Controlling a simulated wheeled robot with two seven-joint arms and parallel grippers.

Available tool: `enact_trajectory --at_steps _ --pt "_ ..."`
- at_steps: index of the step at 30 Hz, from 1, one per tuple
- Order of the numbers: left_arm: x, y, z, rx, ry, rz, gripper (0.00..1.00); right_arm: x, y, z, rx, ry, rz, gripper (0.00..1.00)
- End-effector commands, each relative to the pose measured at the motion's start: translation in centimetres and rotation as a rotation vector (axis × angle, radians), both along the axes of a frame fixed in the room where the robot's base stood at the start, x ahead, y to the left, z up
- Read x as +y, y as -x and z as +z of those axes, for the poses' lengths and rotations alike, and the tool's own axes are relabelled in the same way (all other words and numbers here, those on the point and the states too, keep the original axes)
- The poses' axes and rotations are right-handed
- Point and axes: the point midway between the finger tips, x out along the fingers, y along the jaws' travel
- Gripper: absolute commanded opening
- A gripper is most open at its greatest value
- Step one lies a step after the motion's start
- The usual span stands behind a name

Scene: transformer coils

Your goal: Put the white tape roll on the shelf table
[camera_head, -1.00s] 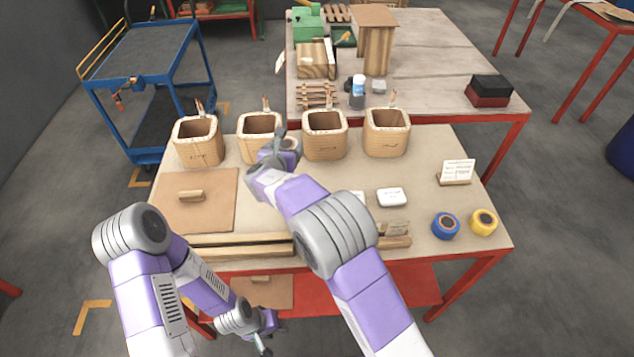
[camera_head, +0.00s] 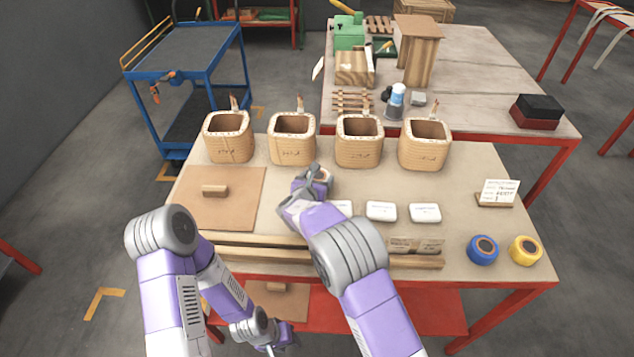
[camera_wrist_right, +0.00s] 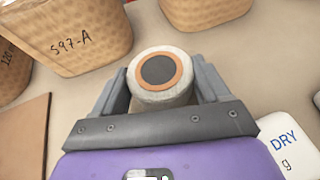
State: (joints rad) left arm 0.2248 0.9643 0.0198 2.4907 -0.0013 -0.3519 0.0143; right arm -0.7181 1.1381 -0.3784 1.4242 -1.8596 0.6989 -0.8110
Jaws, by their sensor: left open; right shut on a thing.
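The white tape roll (camera_wrist_right: 160,98) is between the fingers of my right gripper (camera_head: 314,180). In the right wrist view it shows a pale side, an orange-brown ring and a dark centre. My right gripper is shut on it, in front of the middle coils, over the front worktable (camera_head: 480,165). I cannot tell whether the roll touches the tabletop. My left gripper (camera_head: 274,342) is open and empty, low at the table's front edge. A red lower shelf (camera_head: 400,312) shows under this table. Another red-framed table (camera_head: 470,80) stands behind it.
Several wooden coils (camera_head: 228,138) stand in a row along the table's back. White labelled packs (camera_head: 381,211), a blue roll (camera_head: 483,250), a yellow roll (camera_head: 525,250) and a card holder (camera_head: 495,197) are at the right. A blue cart (camera_head: 187,50) stands back left.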

Motion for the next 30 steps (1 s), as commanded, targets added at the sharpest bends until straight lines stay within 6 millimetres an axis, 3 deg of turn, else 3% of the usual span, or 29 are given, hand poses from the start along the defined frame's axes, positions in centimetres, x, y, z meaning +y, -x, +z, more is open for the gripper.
enact_trajectory --at_steps 10,11,15,25,30 --pt "0.0 0.0 -0.4 0.000 0.000 0.000 0.43 0.1 0.0 -0.2 -0.003 -0.001 0.000 0.41" --pt "0.0 0.0 -0.2 0.000 0.000 0.000 0.43 0.0 0.0 -0.2 -0.002 -0.002 0.000 0.80" --pt "0.0 0.0 -0.2 0.000 0.000 0.000 0.43 0.1 0.0 -0.1 -0.002 -0.002 0.000 1.00" --pt "0.0 0.0 0.2 0.000 0.000 0.000 0.43 0.1 0.1 0.3 -0.002 -0.001 0.001 1.00" --pt "0.0 0.0 0.5 0.000 0.000 0.000 0.43 0.8 2.4 1.3 -0.001 0.000 0.004 1.00"
